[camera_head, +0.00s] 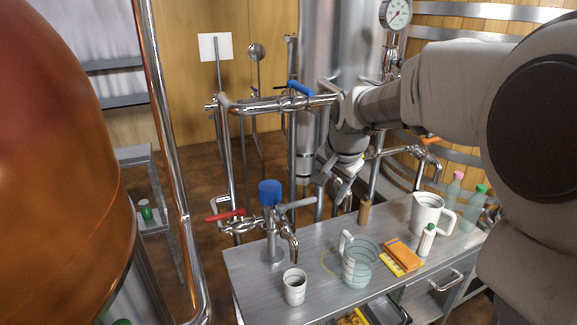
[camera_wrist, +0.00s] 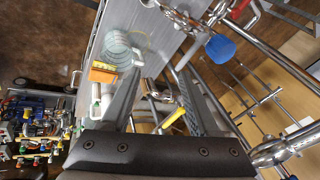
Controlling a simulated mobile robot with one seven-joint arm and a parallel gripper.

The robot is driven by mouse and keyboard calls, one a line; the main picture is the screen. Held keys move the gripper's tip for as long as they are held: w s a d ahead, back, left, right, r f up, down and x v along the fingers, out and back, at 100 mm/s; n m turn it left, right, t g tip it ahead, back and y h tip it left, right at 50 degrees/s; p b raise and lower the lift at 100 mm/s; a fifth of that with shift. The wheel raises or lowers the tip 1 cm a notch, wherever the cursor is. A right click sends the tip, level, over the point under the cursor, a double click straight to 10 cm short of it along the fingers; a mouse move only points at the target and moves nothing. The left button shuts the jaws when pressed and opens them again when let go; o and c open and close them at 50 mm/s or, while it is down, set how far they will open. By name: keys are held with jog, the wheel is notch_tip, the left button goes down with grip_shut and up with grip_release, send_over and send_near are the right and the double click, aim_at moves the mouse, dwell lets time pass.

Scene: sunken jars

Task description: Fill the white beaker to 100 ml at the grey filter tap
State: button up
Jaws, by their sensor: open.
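The small white beaker (camera_head: 294,287), with dark marks on its side, stands upright near the bench's front left edge. A steel tap column (camera_head: 273,240) with a blue top (camera_head: 270,193) stands behind it. This column has a red lever (camera_head: 225,216) on the left, a grey lever (camera_head: 298,204) on the right and a spout (camera_head: 291,248) ending above the beaker area. I cannot tell whether the beaker is directly under it. My gripper (camera_head: 334,193) is open and empty above the back of the bench, apart from the beaker. Its spread fingers show in the wrist view (camera_wrist: 161,78).
A large clear jug (camera_head: 359,266), orange sponge (camera_head: 403,254), green-capped bottle (camera_head: 426,240), white mug (camera_head: 427,213) and brown cylinder (camera_head: 364,211) crowd the bench (camera_head: 255,270). Another tap (camera_head: 428,160) is at right. A copper vessel (camera_head: 60,170) and steel pipe (camera_head: 172,160) stand left.

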aim_at(305, 200)
jog(key=w+a+f+m, duration=0.1)
jog(key=w+f, duration=0.4)
jog(key=w+a+f+m, duration=0.1)
jog(key=w+f+m, duration=0.1)
jog(key=w+f, duration=0.3)
jog(key=w+a+f+m+y, duration=0.1)
jog(key=w+f+m, duration=0.1)
jog(key=w+f, duration=0.3)
jog(key=shift+w+a+f+b, duration=0.15)
jog(key=shift+w+a+b, duration=0.2)
jog(key=shift+w+a, duration=0.05)
jog(key=shift+w, duration=0.1)
jog(key=shift+c, duration=0.7)
grip_shut()
